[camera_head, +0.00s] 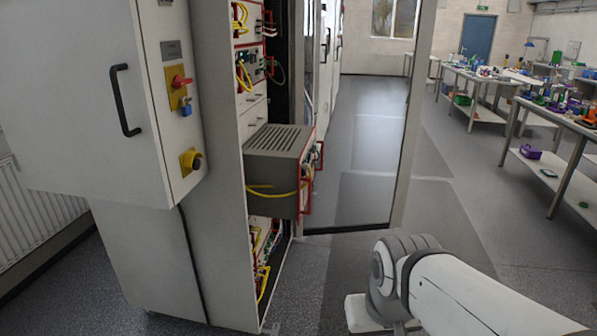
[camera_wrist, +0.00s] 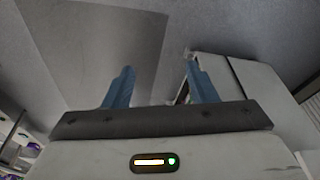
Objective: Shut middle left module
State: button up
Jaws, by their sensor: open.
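The module (camera_head: 278,160) is a grey box with a slotted top. It sticks out of the tall cabinet (camera_head: 217,120) at mid height. Its front has a red frame and handle (camera_head: 306,190), and a yellow cable crosses its side. My gripper (camera_wrist: 158,85) shows in the wrist view with two blue fingers spread apart and nothing between them. My arm is at the lower right of the head view, apart from the module. The gripper's fingers do not show in the head view. The module cannot be made out clearly in the wrist view.
A glass cabinet door (camera_head: 375,120) stands open to the right of the module. A grey door with a black handle (camera_head: 125,100) is at the left. Workbenches (camera_head: 480,85) with items stand at the far right. The floor (camera_head: 480,220) between is clear.

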aim_at(274, 155)
jog(key=u, duration=2.65)
jog(key=k, duration=0.75)
jog(key=z, duration=1.6)
jog(key=i, duration=1.05)
jog(key=u, duration=0.1)
